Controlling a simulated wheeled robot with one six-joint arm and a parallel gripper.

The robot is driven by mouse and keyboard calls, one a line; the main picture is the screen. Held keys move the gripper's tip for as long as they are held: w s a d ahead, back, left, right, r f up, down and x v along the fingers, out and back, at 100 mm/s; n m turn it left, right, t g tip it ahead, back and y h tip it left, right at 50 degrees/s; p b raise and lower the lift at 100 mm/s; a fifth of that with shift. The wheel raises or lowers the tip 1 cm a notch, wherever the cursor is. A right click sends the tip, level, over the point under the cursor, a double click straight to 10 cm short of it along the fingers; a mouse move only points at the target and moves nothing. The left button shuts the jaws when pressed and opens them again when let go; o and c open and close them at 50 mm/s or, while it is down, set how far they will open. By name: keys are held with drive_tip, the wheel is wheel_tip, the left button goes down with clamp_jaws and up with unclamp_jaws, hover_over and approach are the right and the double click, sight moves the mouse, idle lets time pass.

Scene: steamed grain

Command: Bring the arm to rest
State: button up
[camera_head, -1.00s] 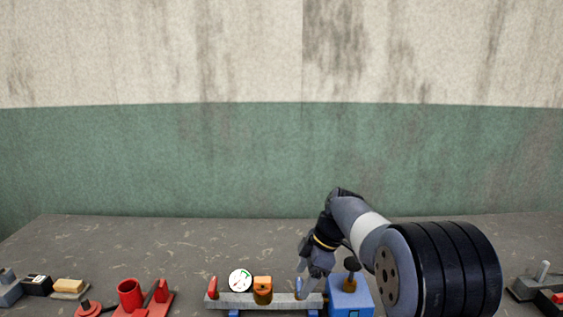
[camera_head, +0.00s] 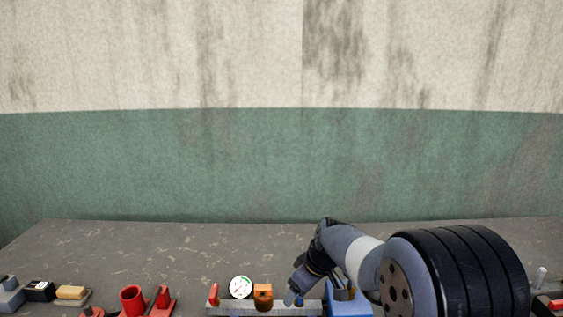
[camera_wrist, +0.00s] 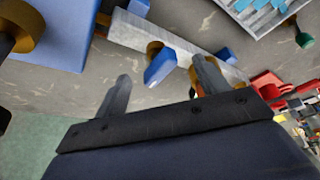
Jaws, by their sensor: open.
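My gripper (camera_head: 296,290) is at the end of my bent arm, low over the right part of a grey bar fixture. In the wrist view my gripper's two fingers (camera_wrist: 160,88) stand apart with nothing held between them. The grey bar (camera_head: 245,306) carries a round white dial (camera_head: 241,287) and an orange block (camera_head: 263,291). In the wrist view the bar (camera_wrist: 150,35) runs beyond the fingers, with a blue part (camera_wrist: 160,67) on it. I cannot tell whether a finger touches the bar.
A blue box (camera_head: 349,304) stands close right of my gripper. A red cup fixture (camera_head: 133,299) and a tan block (camera_head: 72,292) are at the left. The back of the grey table (camera_head: 150,243) is clear, up to the green and cream wall (camera_head: 150,160).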

drive_tip(key=shift+s+a+r+m+t+h+p, duration=0.1)
drive_tip(key=shift+m+t+h+p, duration=0.25)
drive_tip(key=shift+m+p, duration=0.8)
drive_tip(key=shift+m+t+h+p, duration=0.25)
drive_tip(key=shift+m+h+p, duration=0.3)
drive_tip(key=shift+m, duration=1)
drive_tip(key=shift+a+m+h+p, duration=0.15)
drive_tip(key=shift+m+h+p, duration=0.45)
drive_tip(key=shift+m, duration=1.5)
drive_tip(key=shift+s+r, duration=0.3)
drive_tip(key=shift+r, duration=0.35)
